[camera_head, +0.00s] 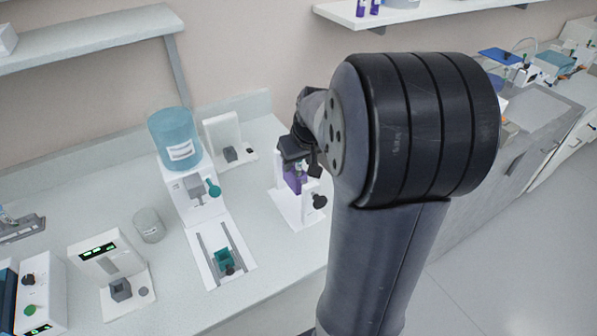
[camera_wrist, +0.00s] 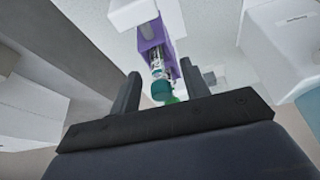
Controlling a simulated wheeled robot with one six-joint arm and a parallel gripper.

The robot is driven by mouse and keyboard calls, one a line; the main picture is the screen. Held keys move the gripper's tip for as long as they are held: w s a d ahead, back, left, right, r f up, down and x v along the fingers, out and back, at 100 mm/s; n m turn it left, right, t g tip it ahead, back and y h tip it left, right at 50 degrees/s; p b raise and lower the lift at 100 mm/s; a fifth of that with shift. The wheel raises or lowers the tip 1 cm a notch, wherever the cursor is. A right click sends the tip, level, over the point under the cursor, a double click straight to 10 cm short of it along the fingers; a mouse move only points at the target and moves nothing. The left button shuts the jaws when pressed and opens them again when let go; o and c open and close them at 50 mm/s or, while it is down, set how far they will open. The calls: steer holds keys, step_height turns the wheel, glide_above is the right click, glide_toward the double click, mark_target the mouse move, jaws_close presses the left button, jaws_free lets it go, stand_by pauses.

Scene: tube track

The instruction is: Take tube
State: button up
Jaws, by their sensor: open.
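A tube with a green cap (camera_wrist: 162,91) shows in the wrist view, seated in a purple holder (camera_wrist: 152,36). My gripper (camera_wrist: 162,80) is open, with one dark finger on each side of the tube's capped end. I cannot tell whether the fingers touch it. In the head view, my gripper (camera_head: 306,165) is at the purple holder (camera_head: 294,181), which sits on a white stand (camera_head: 296,209). My arm hides part of the stand and most of the tube there.
A white dispenser with a blue tank (camera_head: 174,138) stands to the left, with a railed track (camera_head: 220,252) in front. A clear beaker (camera_head: 148,226) and a white device with a green display (camera_head: 110,270) are farther left. A wall shelf (camera_head: 90,40) is above.

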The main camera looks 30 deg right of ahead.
steer(key=shift+f, duration=0.15)
steer(key=shift+c, duration=0.4)
steer(key=c, duration=0.8)
step_height(320, 180, up, 10)
steer(key=shift+r+b, duration=0.1)
steer(key=shift+b, duration=0.4)
